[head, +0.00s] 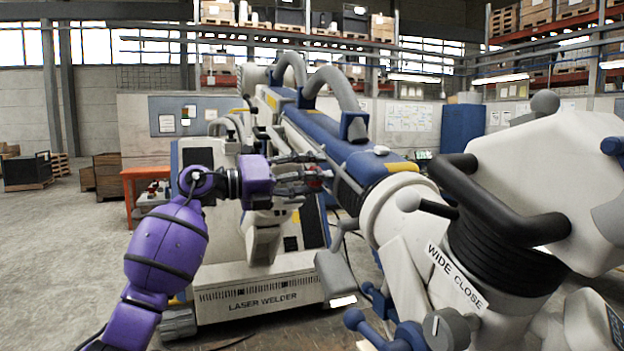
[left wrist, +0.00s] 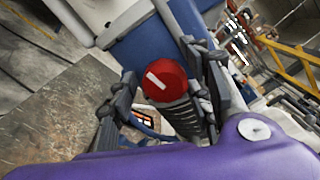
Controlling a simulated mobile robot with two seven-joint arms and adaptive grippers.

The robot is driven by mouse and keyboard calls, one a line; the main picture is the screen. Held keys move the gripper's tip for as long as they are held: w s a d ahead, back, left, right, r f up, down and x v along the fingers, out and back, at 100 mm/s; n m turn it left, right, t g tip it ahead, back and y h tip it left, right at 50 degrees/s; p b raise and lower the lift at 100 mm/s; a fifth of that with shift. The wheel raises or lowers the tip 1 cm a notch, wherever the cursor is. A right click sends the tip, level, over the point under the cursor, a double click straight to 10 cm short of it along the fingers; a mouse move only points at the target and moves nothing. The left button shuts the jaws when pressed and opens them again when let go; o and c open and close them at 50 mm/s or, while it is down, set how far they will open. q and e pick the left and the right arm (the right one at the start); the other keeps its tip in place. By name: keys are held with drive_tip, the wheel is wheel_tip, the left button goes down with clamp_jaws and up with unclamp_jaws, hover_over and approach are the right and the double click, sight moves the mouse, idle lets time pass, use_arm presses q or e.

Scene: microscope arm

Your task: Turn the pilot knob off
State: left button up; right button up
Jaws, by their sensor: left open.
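The pilot knob (left wrist: 165,80) is a red round knob with a white bar across its face, seen in the left wrist view below a blue housing. The white bar is tilted. In the head view a small red patch of it (head: 319,176) shows at the fingertips, largely hidden. My left gripper (head: 314,171) is open and reaches in from the left beside the blue and white machine arm. In the left wrist view its grey fingers (left wrist: 163,98) stand on either side of the knob; contact cannot be told. My right gripper is not in view.
The laser welder's base (head: 262,299) stands behind my left arm. The big machine arm (head: 400,205) with hoses fills the middle and right. A grey knob (head: 446,328) sits lower right near "WIDE CLOSE" lettering.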

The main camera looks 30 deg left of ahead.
use_arm(q)
drive_tip(key=shift+c, duration=0.5)
drive_tip(key=c, duration=1)
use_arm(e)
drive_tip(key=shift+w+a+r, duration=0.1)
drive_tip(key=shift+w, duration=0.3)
use_arm(q)
drive_tip(key=shift+o, duration=0.2)
drive_tip(key=shift+f, duration=0.1)
